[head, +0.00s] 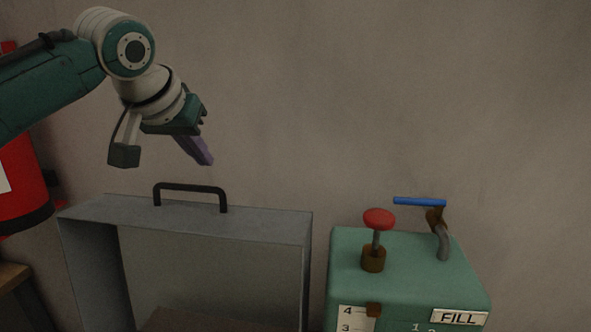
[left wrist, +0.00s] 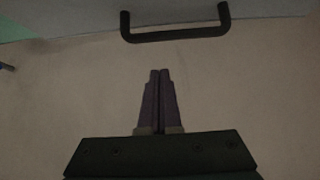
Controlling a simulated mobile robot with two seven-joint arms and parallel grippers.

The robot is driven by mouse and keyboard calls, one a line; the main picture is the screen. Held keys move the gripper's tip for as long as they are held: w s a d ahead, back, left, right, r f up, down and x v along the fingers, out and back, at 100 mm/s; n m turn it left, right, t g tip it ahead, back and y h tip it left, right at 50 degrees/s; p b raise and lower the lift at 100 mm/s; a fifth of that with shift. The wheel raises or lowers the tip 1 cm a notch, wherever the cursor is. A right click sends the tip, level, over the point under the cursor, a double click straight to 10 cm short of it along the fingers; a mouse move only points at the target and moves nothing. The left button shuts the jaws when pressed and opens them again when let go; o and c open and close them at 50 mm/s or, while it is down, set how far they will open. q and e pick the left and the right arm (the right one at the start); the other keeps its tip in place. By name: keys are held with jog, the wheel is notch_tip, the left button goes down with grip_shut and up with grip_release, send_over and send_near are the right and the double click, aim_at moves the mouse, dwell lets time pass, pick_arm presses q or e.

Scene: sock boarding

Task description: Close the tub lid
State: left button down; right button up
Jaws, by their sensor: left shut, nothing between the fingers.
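The grey part that I take for the tub lid (head: 270,222) stands upright at the lower middle of the head view, its hollow side facing me. A black bar handle (head: 190,187) is fixed on its top edge; the handle also shows at the top of the left wrist view (left wrist: 175,35). My left gripper (head: 208,160) is above and behind the handle, pointing down, with its purple fingers shut and empty. The fingers (left wrist: 160,75) are apart from the handle in the wrist view. The tub itself is mostly cut off below. My right gripper is not in view.
A green tank (head: 400,262) with a red knob (head: 379,218), a blue lever (head: 420,202) and a FILL label stands right of the lid. A red cylinder (head: 22,185) is at the far left. A plain wall is behind; the space above the tank is free.

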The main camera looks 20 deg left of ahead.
pick_arm(q)
jog(key=shift+s+f+p, duration=0.2)
jog(key=shift+f+p, duration=0.55)
jog(key=shift+f, duration=0.15)
jog(key=shift+s+f+p, duration=0.15)
jog(key=shift+f+p, duration=0.55)
jog(key=shift+f, duration=0.15)
jog(key=shift+s, duration=0.1)
